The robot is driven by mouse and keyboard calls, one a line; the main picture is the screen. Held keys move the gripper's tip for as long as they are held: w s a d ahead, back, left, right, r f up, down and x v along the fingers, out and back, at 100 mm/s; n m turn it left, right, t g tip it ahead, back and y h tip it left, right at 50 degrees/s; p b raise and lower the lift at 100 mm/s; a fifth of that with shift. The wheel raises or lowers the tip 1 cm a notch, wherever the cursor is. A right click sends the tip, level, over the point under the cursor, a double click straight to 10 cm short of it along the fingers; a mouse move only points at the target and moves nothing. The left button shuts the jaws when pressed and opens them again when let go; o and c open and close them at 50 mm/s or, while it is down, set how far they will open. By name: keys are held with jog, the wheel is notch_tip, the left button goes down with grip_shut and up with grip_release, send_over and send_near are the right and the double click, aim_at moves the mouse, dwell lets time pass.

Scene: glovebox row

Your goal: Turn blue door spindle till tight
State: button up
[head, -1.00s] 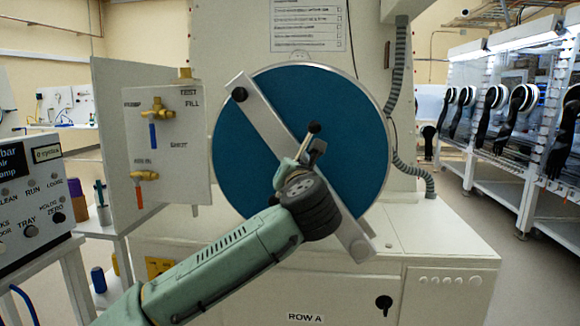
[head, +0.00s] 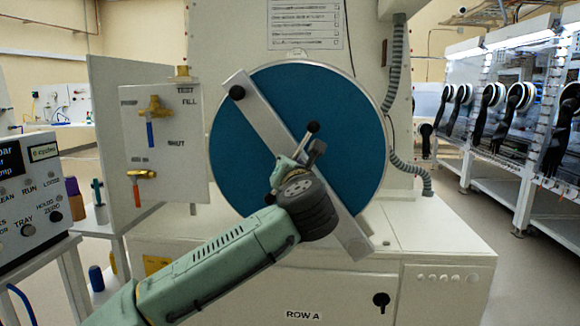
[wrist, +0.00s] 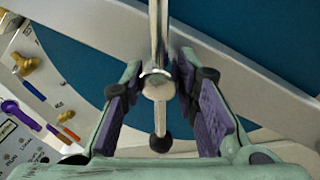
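The round blue door (head: 250,150) faces me, with a pale metal bar (head: 262,118) lying diagonally across it. The spindle's rod handle stands at the door's middle, with a black ball end (head: 313,127) showing in the head view. In the wrist view the spindle's round metal hub (wrist: 158,86) and rod are centred, with a lower black ball (wrist: 161,143) at the rod's end. My gripper (head: 303,160) is at the spindle. In the wrist view my gripper's purple-padded fingers (wrist: 160,80) stand apart on both sides of the hub. I cannot tell whether they touch it.
A white valve panel (head: 165,185) with brass valves and coloured handles is left of the door. A control box (head: 30,185) stands at the far left. A ribbed grey hose (head: 410,175) hangs right of the door. Open floor lies to the right, before the gloveboxes (head: 510,90).

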jog(key=s+d, duration=0.2)
jog(key=s, duration=0.9)
jog(key=shift+s+d, duration=0.15)
jog(key=shift+s, duration=0.25)
